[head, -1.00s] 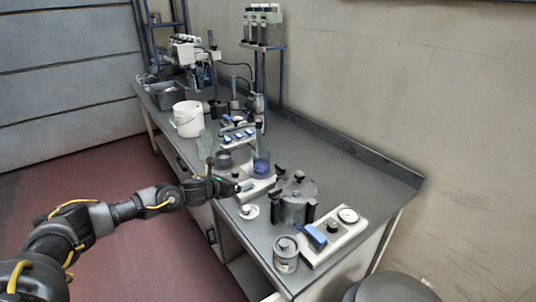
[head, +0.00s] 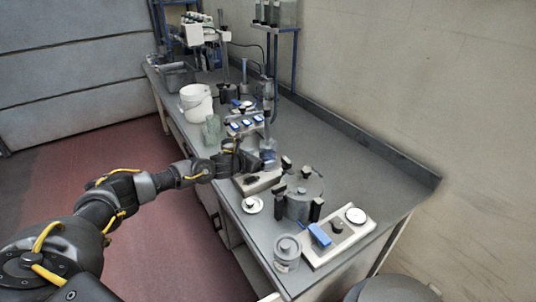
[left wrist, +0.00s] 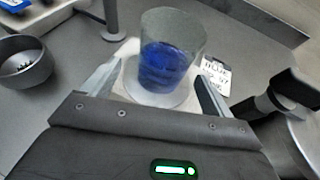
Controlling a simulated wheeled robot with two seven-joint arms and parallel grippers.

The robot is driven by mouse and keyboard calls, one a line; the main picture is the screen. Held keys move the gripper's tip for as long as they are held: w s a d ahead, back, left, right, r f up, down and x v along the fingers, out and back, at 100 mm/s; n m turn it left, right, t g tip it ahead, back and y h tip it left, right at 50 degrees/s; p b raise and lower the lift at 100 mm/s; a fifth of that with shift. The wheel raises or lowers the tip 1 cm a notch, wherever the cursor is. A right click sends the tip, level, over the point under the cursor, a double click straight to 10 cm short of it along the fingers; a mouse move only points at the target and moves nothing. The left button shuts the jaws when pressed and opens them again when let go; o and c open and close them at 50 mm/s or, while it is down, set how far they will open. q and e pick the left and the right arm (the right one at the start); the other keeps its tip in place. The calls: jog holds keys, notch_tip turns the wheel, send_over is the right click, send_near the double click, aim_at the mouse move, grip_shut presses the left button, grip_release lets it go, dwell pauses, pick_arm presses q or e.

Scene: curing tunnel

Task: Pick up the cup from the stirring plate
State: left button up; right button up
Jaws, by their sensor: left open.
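The cup (head: 267,157), a clear beaker with blue liquid, stands upright on the stirring plate (head: 257,183) on the bench. In the left wrist view the cup (left wrist: 168,62) stands on the pale top of the stirring plate (left wrist: 128,88), between the two fingers. My left gripper (head: 248,157) is open beside the cup and partly covers it in the head view; in the left wrist view its fingers (left wrist: 160,70) lie on either side of the cup's lower part. I cannot tell whether either finger touches it. My right gripper is not in view.
A small dark bowl (left wrist: 26,65) and a metal post (left wrist: 112,22) stand left of the cup. A label card (left wrist: 216,76) lies to its right. A lidded pot (head: 303,192), a lidded jar (head: 287,253) and a white bucket (head: 196,104) also stand on the bench (head: 345,160).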

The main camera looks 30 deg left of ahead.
aim_at(268, 156)
pick_arm(q)
jog(key=shift+w, duration=0.1)
jog(key=x, duration=0.1)
jog(key=p+x, duration=0.1)
jog(key=x, duration=0.2)
jog(key=shift+d+p, duration=0.25)
jog(key=shift+p, duration=0.1)
jog(key=shift+w+f, duration=0.25)
jog(key=shift+w, duration=0.15)
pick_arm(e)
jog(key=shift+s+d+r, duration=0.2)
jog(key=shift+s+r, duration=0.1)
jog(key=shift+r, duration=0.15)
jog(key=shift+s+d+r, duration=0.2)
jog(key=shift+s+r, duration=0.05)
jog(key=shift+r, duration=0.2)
pick_arm(q)
jog(key=c, duration=0.9)
jog(key=shift+c, duration=1.3)
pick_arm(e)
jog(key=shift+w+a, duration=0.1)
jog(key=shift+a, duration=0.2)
